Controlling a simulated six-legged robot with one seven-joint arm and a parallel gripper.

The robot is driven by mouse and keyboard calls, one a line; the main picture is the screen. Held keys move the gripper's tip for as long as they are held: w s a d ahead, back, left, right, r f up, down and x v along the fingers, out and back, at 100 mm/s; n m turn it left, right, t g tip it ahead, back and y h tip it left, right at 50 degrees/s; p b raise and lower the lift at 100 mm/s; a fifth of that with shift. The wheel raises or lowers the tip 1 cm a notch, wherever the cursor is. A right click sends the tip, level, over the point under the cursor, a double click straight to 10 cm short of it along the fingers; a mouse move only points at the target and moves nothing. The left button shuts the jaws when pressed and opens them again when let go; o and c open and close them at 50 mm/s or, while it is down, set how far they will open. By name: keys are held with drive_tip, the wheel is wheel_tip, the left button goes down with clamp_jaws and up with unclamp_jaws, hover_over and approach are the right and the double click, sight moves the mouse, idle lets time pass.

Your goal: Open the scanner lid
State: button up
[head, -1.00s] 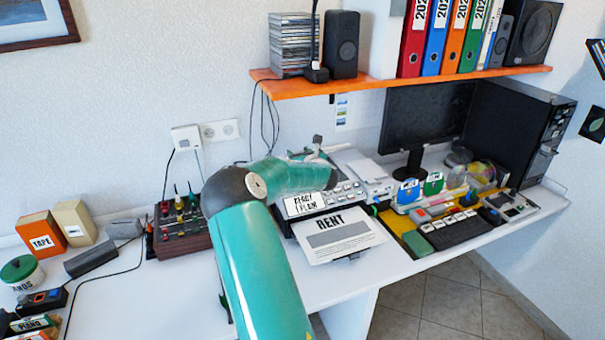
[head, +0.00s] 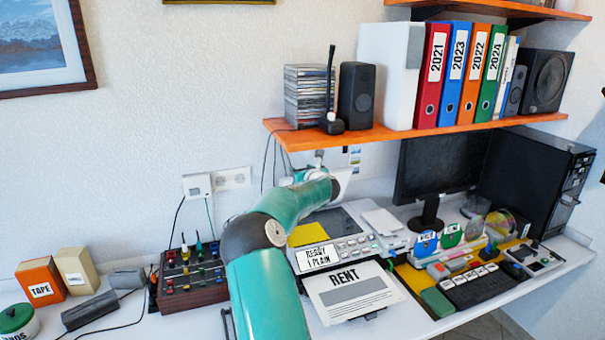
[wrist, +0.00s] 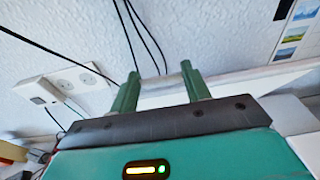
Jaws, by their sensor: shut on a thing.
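The scanner (head: 352,246) is a grey machine on the desk with a button panel and a "READY / PLAIN" label. Its bed shows, with a yellow patch (head: 307,234) at the left. Its pale lid (head: 343,180) stands raised at the back, mostly hidden behind my arm in the head view. In the wrist view the lid's white edge (wrist: 240,82) runs across behind the fingers. My gripper (wrist: 160,76) has its two green fingers at this edge and is shut on it. The exact contact is hidden.
An orange shelf (head: 400,132) with binders hangs above and behind the scanner. A "RENT" sheet (head: 348,291) lies in front. A knobbed box (head: 190,278) stands at left; the monitor (head: 440,168) and keyboard (head: 480,286) at right. Cables hang behind.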

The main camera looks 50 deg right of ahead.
drive_tip(key=shift+r, duration=0.35)
drive_tip(key=o, duration=1.1)
drive_tip(key=shift+c, duration=0.2)
drive_tip(key=o, duration=0.3)
drive_tip(key=shift+s+a+r, duration=0.1)
drive_tip(key=shift+s+a, duration=0.05)
drive_tip(key=shift+s, duration=0.05)
drive_tip(key=v, duration=1.3)
drive_tip(key=shift+s+a+f, duration=0.15)
drive_tip(key=shift+s+f, duration=0.05)
drive_tip(key=shift+f, duration=0.1)
